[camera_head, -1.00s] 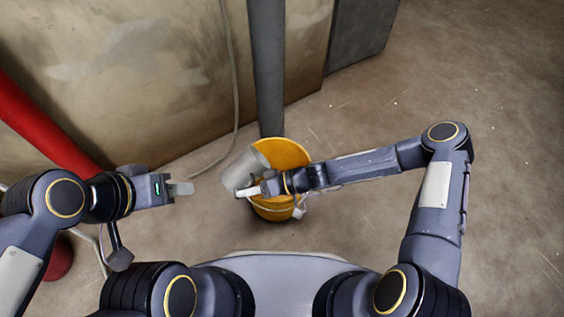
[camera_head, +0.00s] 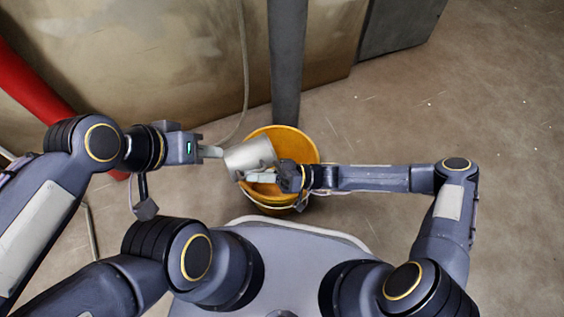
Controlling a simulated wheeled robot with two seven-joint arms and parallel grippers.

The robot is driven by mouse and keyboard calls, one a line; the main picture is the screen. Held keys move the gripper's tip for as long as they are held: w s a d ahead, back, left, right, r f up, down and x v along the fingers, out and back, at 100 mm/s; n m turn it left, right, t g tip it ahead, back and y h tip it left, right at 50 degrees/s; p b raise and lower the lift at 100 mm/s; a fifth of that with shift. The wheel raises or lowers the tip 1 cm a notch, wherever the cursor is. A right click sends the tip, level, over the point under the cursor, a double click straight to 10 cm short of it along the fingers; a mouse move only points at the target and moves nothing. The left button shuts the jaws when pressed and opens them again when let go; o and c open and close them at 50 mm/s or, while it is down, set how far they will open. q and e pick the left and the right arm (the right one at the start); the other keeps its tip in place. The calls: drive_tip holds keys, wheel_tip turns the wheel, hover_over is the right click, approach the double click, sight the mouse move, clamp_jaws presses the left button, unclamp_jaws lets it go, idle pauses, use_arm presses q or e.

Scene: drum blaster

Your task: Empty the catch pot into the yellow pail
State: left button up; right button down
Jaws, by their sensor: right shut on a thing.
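The catch pot (camera_head: 247,156), a plain silver metal can, is tipped well over and held above the left part of the yellow pail. My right gripper (camera_head: 262,177) is shut on the catch pot at its near side. The yellow pail (camera_head: 303,148) stands on the floor, its mouth partly hidden by the pot and my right gripper. My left gripper (camera_head: 211,152) points right, with its fingertips close to the pot's left end. I cannot tell whether they touch it or whether the jaws are apart. The contents of the pot and pail cannot be made out.
A dark grey post (camera_head: 287,65) rises right behind the pail. A thin cable (camera_head: 244,70) hangs down the stained wall panel (camera_head: 150,70). A red pipe (camera_head: 38,88) slants at the left. A dark grey box (camera_head: 403,25) stands at the back. The floor (camera_head: 460,110) at the right is clear.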

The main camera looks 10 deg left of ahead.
drive_tip(key=d+y+b, duration=0.2)
drive_tip(key=shift+w+d+r+y, duration=0.15)
drive_tip(key=shift+w+r+y, duration=0.05)
drive_tip(key=shift+y, duration=0.2)
drive_tip(key=shift+w+d+g, duration=0.1)
drive_tip(key=shift+g, duration=0.2)
drive_tip(key=shift+w+d+r+m+y, duration=0.2)
drive_tip(key=shift+r+m+y, duration=0.1)
drive_tip(key=shift+y, duration=0.3)
drive_tip(key=shift+a+t, duration=0.3)
drive_tip(key=shift+t, duration=0.1)
drive_tip(key=shift+s+a+f+h, duration=0.1)
drive_tip(key=shift+a+f+h, duration=0.1)
drive_tip(key=shift+h, duration=0.1)
drive_tip(key=shift+s+f, duration=0.1)
